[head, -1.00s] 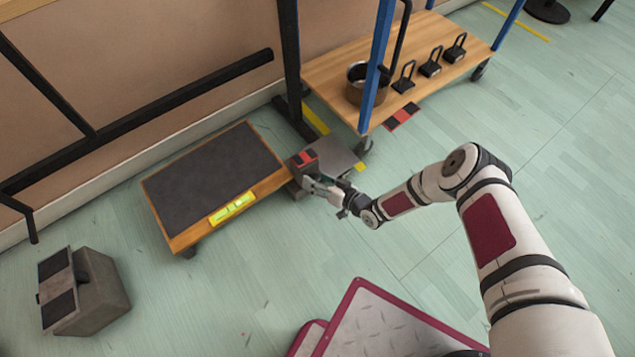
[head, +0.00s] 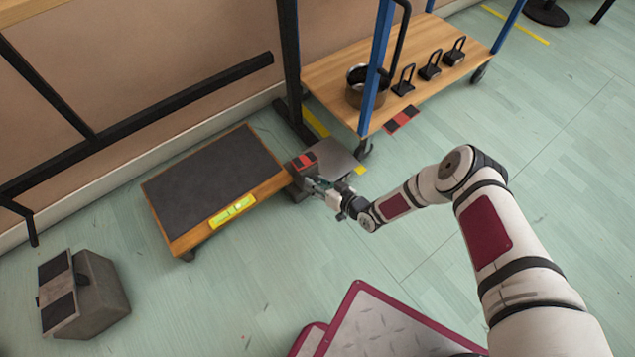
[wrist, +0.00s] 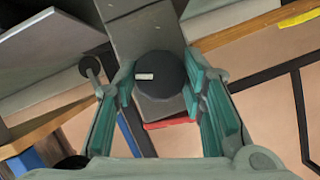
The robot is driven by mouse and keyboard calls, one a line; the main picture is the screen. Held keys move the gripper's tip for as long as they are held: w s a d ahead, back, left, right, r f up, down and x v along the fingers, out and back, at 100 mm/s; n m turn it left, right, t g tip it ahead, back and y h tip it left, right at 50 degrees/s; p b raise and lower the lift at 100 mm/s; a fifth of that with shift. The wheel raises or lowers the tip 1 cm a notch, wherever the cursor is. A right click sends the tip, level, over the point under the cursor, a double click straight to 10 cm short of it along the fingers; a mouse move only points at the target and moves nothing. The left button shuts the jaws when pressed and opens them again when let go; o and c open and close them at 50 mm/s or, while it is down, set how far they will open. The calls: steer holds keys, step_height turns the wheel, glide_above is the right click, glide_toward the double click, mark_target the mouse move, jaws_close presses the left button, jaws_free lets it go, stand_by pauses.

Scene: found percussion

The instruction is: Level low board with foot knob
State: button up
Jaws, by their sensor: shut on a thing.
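The low board (head: 210,178) has a dark grey top and a wooden rim, and stands on the floor left of my gripper. A yellow-green level (head: 232,211) sits along its front edge; the bubble's exact position is too small to read. The foot knob (wrist: 160,77) is round and black with a small white mark in the wrist view. My gripper (wrist: 160,92) is shut on the knob, with a green finger on each side. In the head view my gripper (head: 318,186) is at the board's right end, and the knob cannot be made out there.
A dark block with a red-striped top (head: 303,161) stands beside my gripper, with a grey plate (head: 335,157) behind. A wooden trolley (head: 420,85) holds a pot and several black handled weights. A grey block (head: 98,295) stands at lower left.

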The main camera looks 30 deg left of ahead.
steer(key=shift+s+f+n+t+h, duration=0.15)
steer(key=shift+n+t, duration=1.35)
steer(key=shift+n, duration=1.1)
steer(key=shift+s+f+n+t+h, duration=0.1)
steer(key=shift+n+t+h, duration=0.1)
steer(key=shift+n+t, duration=1.85)
steer(key=shift+s+f+n+t+h, duration=0.15)
steer(key=shift+n+t, duration=0.8)
steer(key=shift+n, duration=2.2)
steer(key=shift+r, duration=0.1)
steer(key=o, duration=1.2)
steer(key=shift+a, duration=0.1)
steer(key=shift+c, duration=0.2)
steer(key=v, duration=0.7)
steer(key=shift+d, duration=0.25)
